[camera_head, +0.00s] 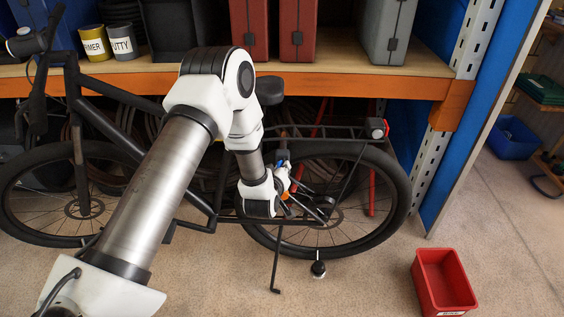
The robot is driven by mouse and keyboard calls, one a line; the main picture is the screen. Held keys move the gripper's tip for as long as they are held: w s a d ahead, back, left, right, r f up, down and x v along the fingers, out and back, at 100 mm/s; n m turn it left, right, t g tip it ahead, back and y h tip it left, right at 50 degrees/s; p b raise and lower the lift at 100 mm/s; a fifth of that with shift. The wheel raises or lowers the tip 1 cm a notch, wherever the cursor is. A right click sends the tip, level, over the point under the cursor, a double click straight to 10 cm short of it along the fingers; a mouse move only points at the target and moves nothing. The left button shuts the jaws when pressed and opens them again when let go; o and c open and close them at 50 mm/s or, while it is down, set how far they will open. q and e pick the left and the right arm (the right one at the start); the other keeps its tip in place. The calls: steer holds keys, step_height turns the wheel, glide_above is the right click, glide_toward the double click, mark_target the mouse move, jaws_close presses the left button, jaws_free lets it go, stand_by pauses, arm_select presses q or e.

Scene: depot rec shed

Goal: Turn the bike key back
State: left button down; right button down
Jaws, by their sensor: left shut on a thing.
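A black bike (115,135) stands side-on in front of the shelving, its rear wheel (400,190) to the right. My left arm reaches across the bike's frame. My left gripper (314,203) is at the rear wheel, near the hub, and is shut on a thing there. The bike key is too small and too hidden by the gripper to make out, and how far it is turned cannot be told. Small blue and orange parts show by the gripper's body. My right gripper is not in view.
A red bin (444,283) stands on the floor at the right. A wooden shelf with an orange beam (350,84) runs above the bike, carrying cases and two tins. A blue upright (475,120) stands right of the rear wheel. The bike's kickstand (277,262) reaches the floor.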

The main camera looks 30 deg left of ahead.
arm_select(q)
steer(key=shift+r+m+g+y+p, duration=0.15)
steer(key=shift+m+g+y+p, duration=0.45)
steer(key=shift+m+p, duration=0.6)
steer(key=shift+m+g+y+p, duration=0.3)
steer(key=shift+m+y+p, duration=0.2)
steer(key=shift+m+p, duration=0.25)
steer(key=c, duration=1.2)
jaws_free()
steer(key=shift+f, duration=0.2)
steer(key=shift+c, duration=0.2)
steer(key=v, duration=1.2)
